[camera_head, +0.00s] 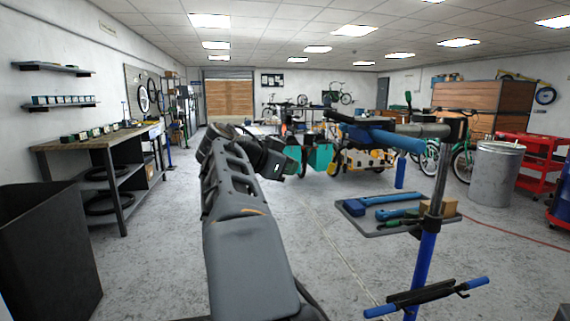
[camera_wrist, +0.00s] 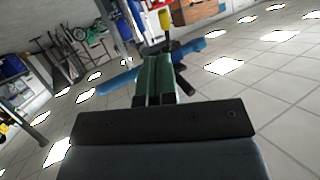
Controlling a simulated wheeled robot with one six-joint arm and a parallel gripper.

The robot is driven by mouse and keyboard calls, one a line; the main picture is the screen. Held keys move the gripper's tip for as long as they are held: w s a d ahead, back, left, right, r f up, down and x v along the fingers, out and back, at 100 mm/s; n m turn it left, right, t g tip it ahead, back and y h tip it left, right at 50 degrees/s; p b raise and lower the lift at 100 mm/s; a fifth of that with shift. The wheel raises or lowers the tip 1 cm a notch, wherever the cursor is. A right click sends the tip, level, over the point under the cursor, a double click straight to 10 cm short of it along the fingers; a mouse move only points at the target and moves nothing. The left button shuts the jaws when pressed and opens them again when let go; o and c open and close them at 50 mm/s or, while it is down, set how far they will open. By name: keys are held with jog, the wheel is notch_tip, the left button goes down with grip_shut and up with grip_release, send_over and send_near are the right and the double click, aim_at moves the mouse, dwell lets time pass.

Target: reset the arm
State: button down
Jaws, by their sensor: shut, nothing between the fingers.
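My arm (camera_head: 245,225) reaches forward from the bottom of the head view and ends in a dark wrist near the middle. My gripper (camera_wrist: 158,62) shows in the wrist view as two dark green fingers, shut against each other with nothing between them. In the head view the fingers are hard to pick out against the teal boxes behind.
A blue repair stand (camera_head: 424,265) with a tool tray (camera_head: 385,232) stands close on the right. A dark bin (camera_head: 45,250) and a workbench (camera_head: 85,145) are on the left. A metal drum (camera_head: 495,175) and red cart (camera_head: 540,160) are at right. Open floor lies between bench and arm.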

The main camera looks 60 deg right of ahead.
jog(key=shift+w+a+r, duration=0.15)
jog(key=shift+a, duration=0.4)
jog(key=w+a+f+n+t+y+p, duration=0.1)
jog(key=w+a+n+t+y+p, duration=0.6)
jog(key=a+n+p, duration=0.7)
jog(key=s+a+f+n+y+p, duration=0.1)
jog(key=a+n+y+p, duration=0.2)
jog(key=a, duration=0.7)
jog(key=s+a+f+n+y+p, duration=0.2)
jog(key=a+n+p, duration=0.4)
jog(key=a+p, duration=0.4)
jog(key=shift+a+f+n+t+y+p, duration=0.3)
jog(key=shift+n+y+p, duration=0.1)
jog(key=shift+y+p, duration=0.3)
jog(key=shift+d, duration=0.1)
